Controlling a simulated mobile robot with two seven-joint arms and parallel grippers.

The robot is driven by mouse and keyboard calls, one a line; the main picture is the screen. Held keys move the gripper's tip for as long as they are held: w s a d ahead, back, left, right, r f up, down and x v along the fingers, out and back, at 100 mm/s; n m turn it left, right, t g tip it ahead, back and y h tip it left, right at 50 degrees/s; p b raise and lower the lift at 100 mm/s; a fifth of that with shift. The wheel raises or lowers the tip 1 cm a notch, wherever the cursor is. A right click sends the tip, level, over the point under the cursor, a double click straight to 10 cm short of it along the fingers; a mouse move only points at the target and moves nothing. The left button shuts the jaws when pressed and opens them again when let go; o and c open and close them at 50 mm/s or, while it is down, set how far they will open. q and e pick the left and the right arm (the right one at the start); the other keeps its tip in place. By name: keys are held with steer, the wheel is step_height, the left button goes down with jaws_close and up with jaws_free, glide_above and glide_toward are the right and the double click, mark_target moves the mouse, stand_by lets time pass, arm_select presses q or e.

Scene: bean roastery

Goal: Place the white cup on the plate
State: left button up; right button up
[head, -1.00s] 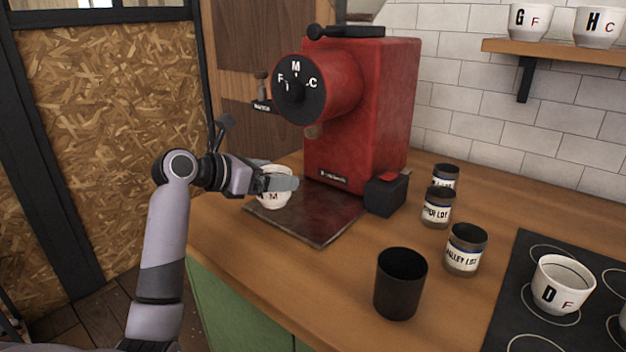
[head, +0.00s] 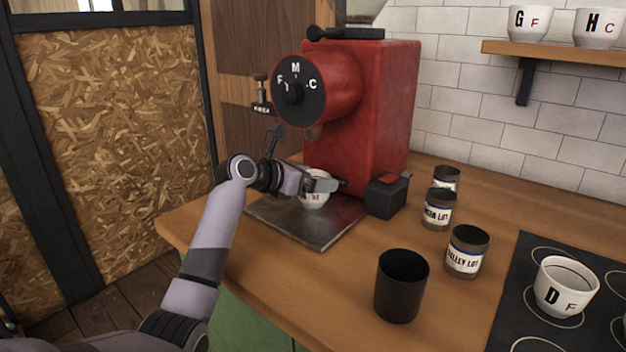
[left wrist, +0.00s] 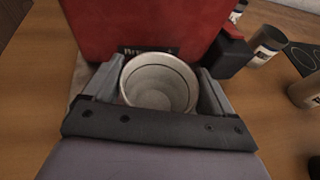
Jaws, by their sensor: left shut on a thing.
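A white cup (head: 314,200) with a red M on it is in my left gripper (head: 322,184), at the front of the red grinder. In the left wrist view the same cup (left wrist: 158,84) sits upright and empty between the two fingers of the left gripper (left wrist: 158,92), which is shut on it. The dark square plate (head: 296,228) lies on the counter below the grinder's spout. The cup is over the back part of this plate; I cannot tell whether it touches it. My right gripper is not in view.
The red grinder (head: 372,120) stands right behind the cup, with a black box (head: 385,198) beside the plate. A black tumbler (head: 401,288), several labelled jars (head: 466,252) and a D cup (head: 563,288) on a black mat (head: 512,310) stand to the right.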

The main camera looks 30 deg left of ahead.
arm_select(q)
steer(key=shift+r, duration=0.1)
steer(key=o, duration=1)
steer(key=p+v, duration=0.1)
steer(key=v, duration=1.1)
